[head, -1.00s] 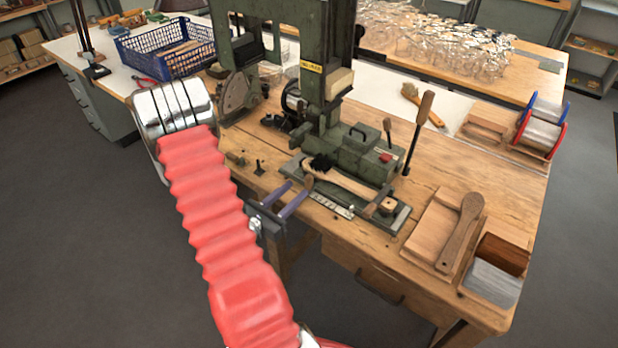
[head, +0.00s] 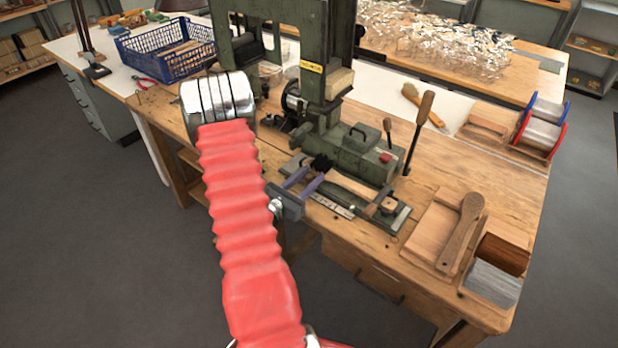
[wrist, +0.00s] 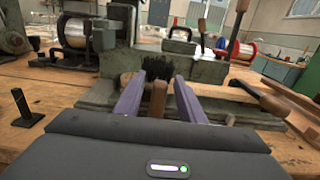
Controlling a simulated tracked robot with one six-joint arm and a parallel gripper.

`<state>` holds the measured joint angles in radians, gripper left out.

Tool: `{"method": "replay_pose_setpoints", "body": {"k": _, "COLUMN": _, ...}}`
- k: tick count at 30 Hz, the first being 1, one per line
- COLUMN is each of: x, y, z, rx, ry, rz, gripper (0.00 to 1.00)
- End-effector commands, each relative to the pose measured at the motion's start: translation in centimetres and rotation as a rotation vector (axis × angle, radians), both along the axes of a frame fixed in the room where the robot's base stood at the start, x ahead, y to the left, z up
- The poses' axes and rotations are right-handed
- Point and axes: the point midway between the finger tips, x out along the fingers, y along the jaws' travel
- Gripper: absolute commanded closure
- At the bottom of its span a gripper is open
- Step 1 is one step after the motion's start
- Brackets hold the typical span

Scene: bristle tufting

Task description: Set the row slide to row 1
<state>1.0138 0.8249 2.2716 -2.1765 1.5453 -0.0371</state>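The green tufting machine (head: 362,150) stands on the wooden bench. A pale scale strip (head: 331,206) runs along the front of its base; its marks are too small to read. My gripper (head: 312,174) has two purple fingers and is open at the left end of this base. In the wrist view, a brown wooden upright knob (wrist: 158,100) stands between the fingers (wrist: 160,88), with a gap on each side. It appears to belong to the row slide, but I cannot read its row. A black bristle tuft (wrist: 157,67) is just behind it.
A long wooden-handled lever (head: 418,130) rises on the machine's right. A wooden brush blank (head: 461,230) lies on a board to the right. Wire spools (head: 541,135) stand at the back right. A small black post (wrist: 24,108) stands left of the gripper.

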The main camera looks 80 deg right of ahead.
Motion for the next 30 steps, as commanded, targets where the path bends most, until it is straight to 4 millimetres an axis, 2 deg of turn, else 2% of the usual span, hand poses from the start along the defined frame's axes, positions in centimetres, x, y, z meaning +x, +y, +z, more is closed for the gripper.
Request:
{"method": "replay_pose_setpoints", "body": {"k": 2, "x": 0.01, "y": 0.02, "z": -0.01, "rx": 0.000, "ry": 0.000, "rz": 0.000, "gripper": 0.65}}
{"method": "replay_pose_setpoints", "body": {"k": 17, "x": -0.01, "y": 0.04, "z": -0.01, "rx": 0.000, "ry": 0.000, "rz": 0.000, "gripper": 1.00}}
{"method": "replay_pose_setpoints", "body": {"k": 30, "x": 0.26, "y": -0.08, "z": -0.01, "rx": 0.000, "ry": 0.000, "rz": 0.001, "gripper": 1.00}}
